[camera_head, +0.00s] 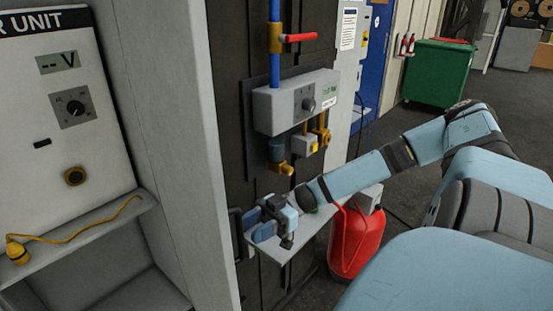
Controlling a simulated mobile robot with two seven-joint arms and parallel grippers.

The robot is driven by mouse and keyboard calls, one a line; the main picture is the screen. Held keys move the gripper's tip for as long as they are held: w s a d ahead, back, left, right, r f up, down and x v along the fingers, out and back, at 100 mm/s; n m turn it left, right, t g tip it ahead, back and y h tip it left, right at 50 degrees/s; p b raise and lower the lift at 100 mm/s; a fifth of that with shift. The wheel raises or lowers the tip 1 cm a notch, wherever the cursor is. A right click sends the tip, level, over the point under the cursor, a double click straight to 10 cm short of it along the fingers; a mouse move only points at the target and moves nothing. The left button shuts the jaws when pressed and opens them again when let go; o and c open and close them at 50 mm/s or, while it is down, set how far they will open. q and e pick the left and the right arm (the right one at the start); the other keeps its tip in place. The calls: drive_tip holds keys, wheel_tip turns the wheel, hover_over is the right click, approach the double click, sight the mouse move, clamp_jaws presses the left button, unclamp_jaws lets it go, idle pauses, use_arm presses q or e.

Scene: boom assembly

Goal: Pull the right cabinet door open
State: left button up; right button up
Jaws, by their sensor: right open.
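A tall grey cabinet (165,110) fills the left side, with its inside showing. Its right upright panel runs from top to bottom. Just right of this panel, a dark upright handle-like bar (236,236) shows at the lower edge of the dark surface. I cannot tell clearly which part is the right door. My right gripper (255,227) is open, with its blue fingers pointing left towards the bar. They are close to it, and I cannot tell whether they touch. My left gripper is out of view.
A grey valve box (296,102) with pipes and a red lever (300,38) hangs above my right gripper. A light shelf (290,243) and a red canister (356,240) sit beside my forearm. A yellow plug (18,252) with its cable lies on the cabinet ledge.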

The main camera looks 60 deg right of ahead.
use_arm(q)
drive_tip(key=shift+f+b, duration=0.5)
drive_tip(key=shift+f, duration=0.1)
use_arm(e)
drive_tip(key=v, duration=1)
drive_tip(key=shift+d, duration=0.1)
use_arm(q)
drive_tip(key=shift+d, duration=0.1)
use_arm(e)
drive_tip(key=shift+s, duration=0.1)
